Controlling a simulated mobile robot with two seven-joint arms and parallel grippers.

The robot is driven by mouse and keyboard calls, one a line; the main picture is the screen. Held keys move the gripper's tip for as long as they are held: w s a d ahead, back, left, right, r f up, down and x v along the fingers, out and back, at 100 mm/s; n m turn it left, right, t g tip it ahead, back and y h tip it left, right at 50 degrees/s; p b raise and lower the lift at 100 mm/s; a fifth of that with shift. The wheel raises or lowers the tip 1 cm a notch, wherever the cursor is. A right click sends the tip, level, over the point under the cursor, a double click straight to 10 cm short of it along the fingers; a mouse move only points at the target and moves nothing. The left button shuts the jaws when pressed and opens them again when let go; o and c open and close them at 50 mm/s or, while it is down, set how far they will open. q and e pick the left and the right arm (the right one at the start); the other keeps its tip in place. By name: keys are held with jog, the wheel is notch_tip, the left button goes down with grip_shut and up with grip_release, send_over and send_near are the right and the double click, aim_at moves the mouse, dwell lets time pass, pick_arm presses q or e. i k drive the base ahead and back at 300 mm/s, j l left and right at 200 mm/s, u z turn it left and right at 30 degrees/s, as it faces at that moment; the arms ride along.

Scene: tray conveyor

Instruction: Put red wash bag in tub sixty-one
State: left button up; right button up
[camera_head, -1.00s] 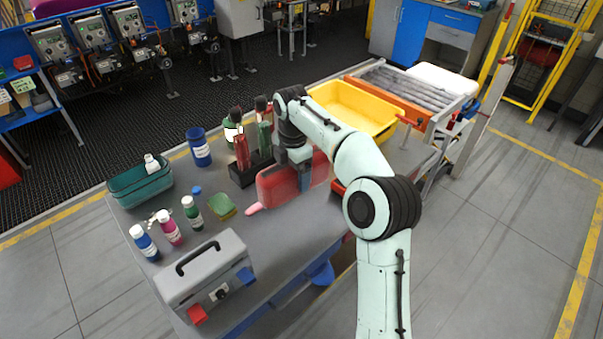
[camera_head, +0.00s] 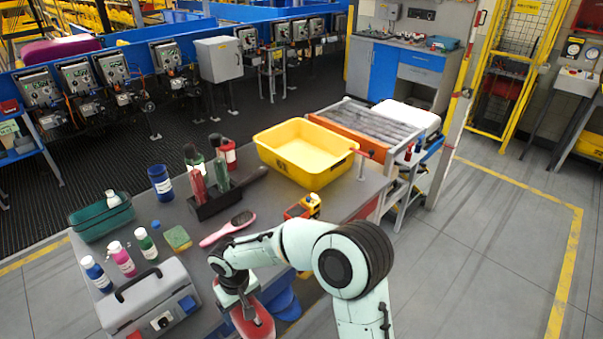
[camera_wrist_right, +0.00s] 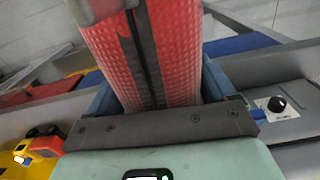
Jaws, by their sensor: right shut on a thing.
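The red wash bag (camera_head: 255,322) is in my right gripper (camera_head: 240,298), near the front edge of the table beside the grey toolbox. In the right wrist view the ribbed red bag (camera_wrist_right: 185,45), with a dark zip, sits between the blue fingers of the right gripper (camera_wrist_right: 160,92). The yellow tub (camera_head: 330,178) stands on the far right of the table, well beyond the gripper, and looks empty. My left gripper is not in view.
A pink hairbrush (camera_head: 228,229) and a yellow-red device (camera_head: 304,207) lie between bag and tub. A dark rack (camera_head: 207,208) holds bottles. The grey toolbox (camera_head: 150,295), small bottles and a green basket (camera_head: 88,222) are on the left. An orange-sided roller conveyor (camera_head: 345,138) adjoins the tub.

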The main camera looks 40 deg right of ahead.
aim_at(318, 164)
jog(key=l, duration=1.2)
jog(key=k+l, duration=0.15)
jog(key=l, duration=2.2)
jog(key=l+u, duration=0.25)
jog(key=k+l+u, duration=0.25)
jog(key=l, duration=0.2)
jog(key=i, duration=0.1)
